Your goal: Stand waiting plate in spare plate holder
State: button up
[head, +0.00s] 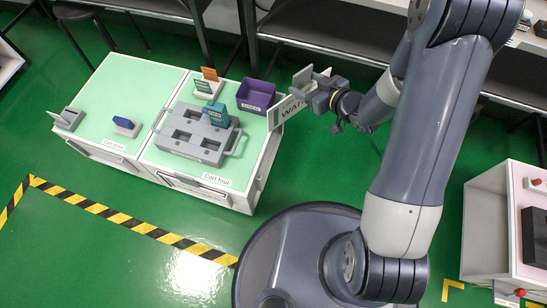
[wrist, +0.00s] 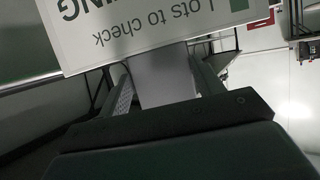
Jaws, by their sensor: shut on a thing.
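My gripper (head: 318,90) is shut on the waiting plate (head: 288,108), a white sign with dark lettering. It holds the plate tilted in the air by the far right corner of Cart four. In the wrist view the plate (wrist: 150,30) reads "Lots to check" upside down, with a green square, and a grey tab lies between my gripper's fingers (wrist: 162,75). A small holder (head: 206,92) with an orange card stands at the back of Cart four. Another grey holder (head: 70,117) with a pale panel stands on the left cart. I cannot tell which is the spare plate holder.
A purple bin (head: 255,96) stands on Cart four near the plate. A grey tray (head: 196,136) carries a teal tester (head: 216,113). A blue tester (head: 126,123) sits in a white stand on the left cart. Much of the left cart's top (head: 110,88) is clear.

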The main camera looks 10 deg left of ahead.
aim_at(273, 111)
jog(key=s+a+f+n+g+y, duration=0.1)
jog(key=s+a+n+g, duration=0.1)
jog(key=s+a+f+n+g, duration=0.1)
jog(key=s+a+n+g, duration=0.1)
jog(key=s+a+f+n+g+y, duration=0.1)
jog(key=s+a+f+g, duration=0.1)
jog(key=shift+s+a+f+n+g+y, duration=0.1)
jog(key=shift+s+n+g+y, duration=0.2)
jog(key=shift+n, duration=0.1)
jog(key=shift+s+a+f, duration=0.15)
jog(key=shift+s+f, duration=0.1)
jog(key=shift+s, duration=0.05)
jog(key=shift+n+g, duration=0.3)
notch_tip(273, 111, down, 18)
jog(key=b, duration=0.7)
jog(key=shift+s, duration=0.1)
jog(key=o, duration=1.4)
jog(key=shift+f, duration=0.1)
jog(key=shift+r, duration=0.25)
jog(key=p+v, duration=0.3)
jog(key=v, duration=0.9)
jog(key=shift+f+p, duration=0.15)
jog(key=shift+p, duration=0.15)
